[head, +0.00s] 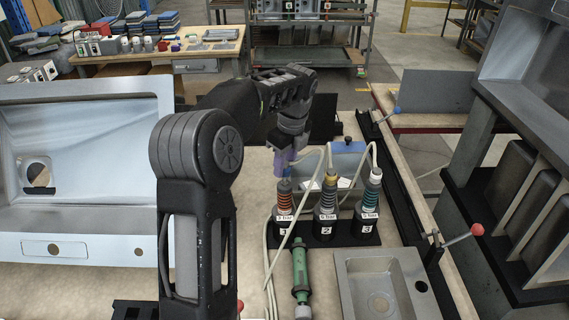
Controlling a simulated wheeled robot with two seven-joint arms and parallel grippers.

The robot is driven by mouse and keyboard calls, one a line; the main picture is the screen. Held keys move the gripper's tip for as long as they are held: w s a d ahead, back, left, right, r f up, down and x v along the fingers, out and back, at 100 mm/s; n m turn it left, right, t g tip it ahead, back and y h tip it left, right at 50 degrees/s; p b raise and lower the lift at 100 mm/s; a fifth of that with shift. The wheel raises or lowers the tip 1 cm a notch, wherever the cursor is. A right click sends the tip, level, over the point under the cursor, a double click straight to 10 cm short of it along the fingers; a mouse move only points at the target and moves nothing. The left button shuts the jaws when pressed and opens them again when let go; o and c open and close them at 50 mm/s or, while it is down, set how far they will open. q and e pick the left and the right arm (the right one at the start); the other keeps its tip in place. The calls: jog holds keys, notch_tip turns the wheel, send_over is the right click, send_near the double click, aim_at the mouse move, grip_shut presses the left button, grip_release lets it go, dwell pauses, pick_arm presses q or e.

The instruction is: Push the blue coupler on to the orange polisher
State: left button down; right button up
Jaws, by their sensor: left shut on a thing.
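Three upright polishers stand in a black rack (338,240) numbered 1, 2 and 3. The orange polisher (284,203) is on the left, with orange bands and a bare dark top. My left gripper (287,149) is shut on the blue coupler (281,160), which looks blue-violet. It holds the coupler just above the orange polisher's top, apart from it as far as I can see. The gripper's fingers partly hide the coupler. My right gripper is not in view.
The middle polisher (327,203) has a yellow coupler and hose; the right polisher (369,200) has a white one. Pale hoses loop close around the gripper. A green tool (300,266) lies in front, beside a small steel sink (345,292). A large sink (90,112) stands left.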

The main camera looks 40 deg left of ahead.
aim_at(285, 173)
pick_arm(q)
jog(key=shift+p, duration=0.65)
dwell(1.1)
jog(key=shift+f+b, duration=0.8)
jog(key=shift+f, duration=0.8)
jog(key=c, duration=1)
grip_release()
jog(key=shift+o, duration=0.2)
jog(key=r, duration=0.5)
jog(key=d+r, duration=0.1)
jog(key=r, duration=0.1)
jog(key=shift+d+r+b, duration=0.1)
jog(key=shift+r+b, duration=0.2)
jog(key=shift+r, duration=0.05)
